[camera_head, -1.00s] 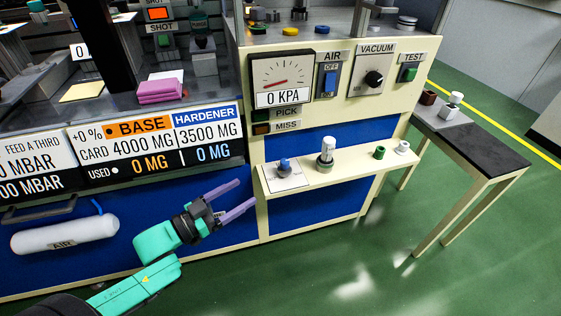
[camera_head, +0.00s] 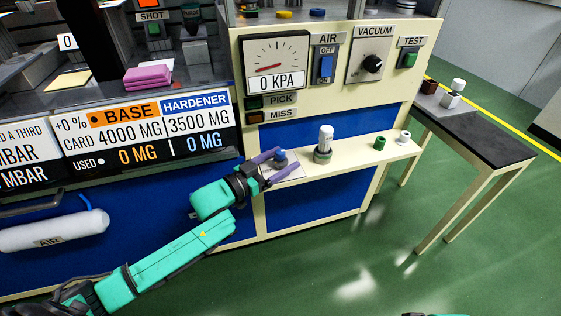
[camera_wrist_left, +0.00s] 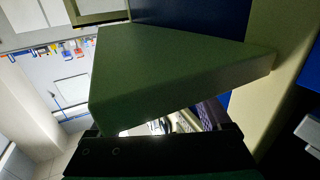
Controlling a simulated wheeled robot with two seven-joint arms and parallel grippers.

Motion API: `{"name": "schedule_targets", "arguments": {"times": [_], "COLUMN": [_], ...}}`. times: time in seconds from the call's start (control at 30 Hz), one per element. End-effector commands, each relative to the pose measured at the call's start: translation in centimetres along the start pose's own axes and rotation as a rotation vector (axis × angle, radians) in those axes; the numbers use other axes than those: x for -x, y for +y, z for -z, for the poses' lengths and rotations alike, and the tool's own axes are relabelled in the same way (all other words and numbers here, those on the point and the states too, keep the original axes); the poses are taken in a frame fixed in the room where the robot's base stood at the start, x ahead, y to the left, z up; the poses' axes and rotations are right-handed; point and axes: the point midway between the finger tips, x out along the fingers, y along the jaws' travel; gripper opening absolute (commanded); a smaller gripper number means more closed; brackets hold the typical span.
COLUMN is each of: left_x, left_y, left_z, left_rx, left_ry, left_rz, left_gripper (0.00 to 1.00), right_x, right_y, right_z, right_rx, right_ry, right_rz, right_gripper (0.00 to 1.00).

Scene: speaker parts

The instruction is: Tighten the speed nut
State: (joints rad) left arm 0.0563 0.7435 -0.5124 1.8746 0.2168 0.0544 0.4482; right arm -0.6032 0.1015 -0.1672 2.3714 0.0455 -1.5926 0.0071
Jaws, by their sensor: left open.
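My left gripper (camera_head: 287,160) is open at the left end of the cream shelf (camera_head: 350,157). Its purple fingers appear on either side of a small blue-topped part (camera_head: 280,156), which is partly hidden; I cannot tell whether they touch it. Just to the right stands an upright white cylinder (camera_head: 326,137) in a grey-green ringed base (camera_head: 322,156). Nothing is labelled as the speed nut, and I cannot tell which part it is. In the left wrist view a large dim slab (camera_wrist_left: 170,75) fills the middle, with the fingers mostly hidden. My right gripper is out of view.
A green ring part (camera_head: 380,143) and a small white part (camera_head: 405,137) stand farther right on the shelf. The panel with a gauge (camera_head: 275,62) rises behind. A dark-topped side table (camera_head: 480,140) with small parts stands at right. Green floor is open in front.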

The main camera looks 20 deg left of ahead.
Motion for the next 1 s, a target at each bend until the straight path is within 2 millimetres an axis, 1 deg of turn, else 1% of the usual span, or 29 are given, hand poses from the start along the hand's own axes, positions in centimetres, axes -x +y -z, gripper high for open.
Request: {"name": "schedule_targets", "arguments": {"times": [0.1,0.17,0.2,0.27,0.3,0.33,0.47,0.57,0.7,0.77,0.83,1.0], "left_x": [0.0,0.0,0.1,0.1,0.1,0.1,0.0,-0.2,-0.2,-0.2,-0.2,-0.1], "left_y": [0.0,0.0,0.0,0.0,0.0,0.0,0.1,0.3,0.1,0.1,0.0,-0.1], "left_z": [0.0,0.0,0.0,0.0,0.0,0.0,0.1,0.3,0.3,0.2,0.1,0.0], "left_rx": [0.000,0.000,0.000,0.000,0.000,0.000,-0.003,-0.009,-0.012,-0.012,-0.010,-0.005], "left_ry": [0.000,0.000,0.000,0.000,0.000,0.000,0.001,0.005,0.005,0.009,0.009,0.009], "left_rz": [0.000,0.000,0.000,0.000,0.000,0.000,-0.012,-0.059,-0.162,-0.208,-0.258,-0.368], "left_gripper": [0.81,0.58,0.43,0.20,0.05,0.00,0.00,0.00,0.00,0.00,0.00,0.00], "right_x": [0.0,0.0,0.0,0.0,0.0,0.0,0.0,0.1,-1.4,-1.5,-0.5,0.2], "right_y": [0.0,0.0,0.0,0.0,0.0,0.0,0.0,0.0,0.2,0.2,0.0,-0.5], "right_z": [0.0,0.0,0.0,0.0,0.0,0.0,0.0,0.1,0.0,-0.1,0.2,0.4], "right_rx": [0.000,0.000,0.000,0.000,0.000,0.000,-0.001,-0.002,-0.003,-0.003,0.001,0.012], "right_ry": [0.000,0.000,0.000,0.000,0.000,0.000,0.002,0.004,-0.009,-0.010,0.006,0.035], "right_rz": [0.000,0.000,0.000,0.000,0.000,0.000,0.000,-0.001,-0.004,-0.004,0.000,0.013], "right_gripper": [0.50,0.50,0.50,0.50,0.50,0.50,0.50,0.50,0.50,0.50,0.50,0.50]}}
